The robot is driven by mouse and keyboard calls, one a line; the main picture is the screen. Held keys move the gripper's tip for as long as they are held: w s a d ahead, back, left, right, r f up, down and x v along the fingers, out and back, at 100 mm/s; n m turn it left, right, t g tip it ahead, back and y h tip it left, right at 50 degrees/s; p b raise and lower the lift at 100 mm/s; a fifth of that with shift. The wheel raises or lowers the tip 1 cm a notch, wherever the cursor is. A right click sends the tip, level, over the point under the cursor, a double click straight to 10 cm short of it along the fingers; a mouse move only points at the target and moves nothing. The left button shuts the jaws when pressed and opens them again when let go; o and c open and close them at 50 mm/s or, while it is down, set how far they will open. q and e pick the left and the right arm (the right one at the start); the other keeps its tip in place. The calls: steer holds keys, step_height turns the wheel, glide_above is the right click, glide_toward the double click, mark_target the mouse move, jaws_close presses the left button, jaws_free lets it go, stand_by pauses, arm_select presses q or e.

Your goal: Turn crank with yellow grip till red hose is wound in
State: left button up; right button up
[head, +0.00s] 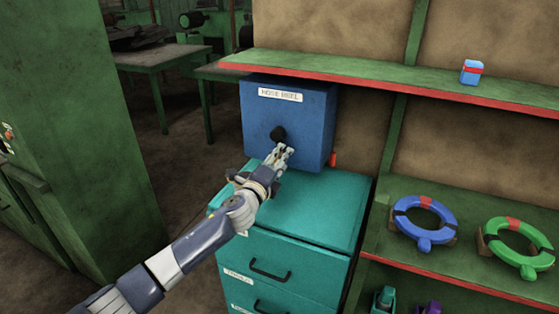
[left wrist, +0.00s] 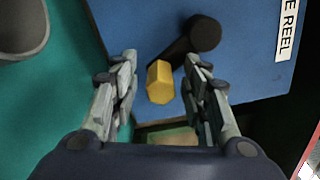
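The blue hose reel box (head: 310,125) stands on a teal cabinet, with a white label on its front. The black crank hub (head: 278,133) is on the front face; it also shows in the left wrist view (left wrist: 204,34), with a dark arm running down-left to the yellow grip (left wrist: 160,82). A short red hose end (head: 333,159) shows at the box's lower right side. My left gripper (head: 283,151) is in front of the crank and hides the grip in the head view. In the left wrist view its open fingers (left wrist: 161,65) stand either side of the yellow grip, with gaps visible. My right gripper is out of view.
The teal cabinet (head: 310,205) has drawers with dark handles below the box. A green shelf (head: 400,83) with a red edge runs above, bearing a small blue box (head: 471,72). Blue (head: 424,221) and green (head: 518,247) rings sit on the right shelf. A green cabinet (head: 70,130) stands left.

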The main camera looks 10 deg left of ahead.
arm_select(q)
steer(key=v, duration=1.2)
stand_by(1.0)
